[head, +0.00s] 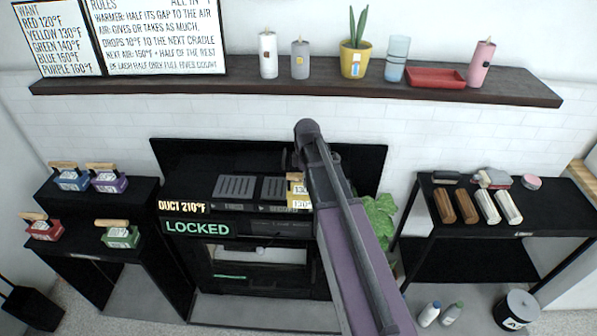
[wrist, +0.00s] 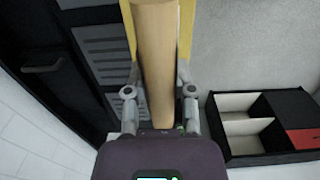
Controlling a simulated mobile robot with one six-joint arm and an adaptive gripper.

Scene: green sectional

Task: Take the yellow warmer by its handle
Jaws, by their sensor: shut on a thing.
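The yellow warmer (head: 297,190) shows in the head view at the right end of the black duct unit's top, mostly hidden behind my arm; part of a label reading 130 is visible. In the wrist view its pale wooden handle (wrist: 156,60) runs up between my fingers, with the yellow body (wrist: 187,25) behind it. My gripper (wrist: 159,82) is shut on the handle. In the head view my arm hides the gripper. I cannot tell whether the warmer rests in a cradle or hangs just above it.
Grey slatted cradles (head: 235,187) lie left of the warmer. The unit's front sign (head: 197,228) reads LOCKED. Blue (head: 70,182), purple (head: 108,185), red (head: 43,231) and green (head: 120,238) warmers stand on black stands at left. A mantel shelf (head: 230,90) is behind; a black table (head: 540,222) is at right.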

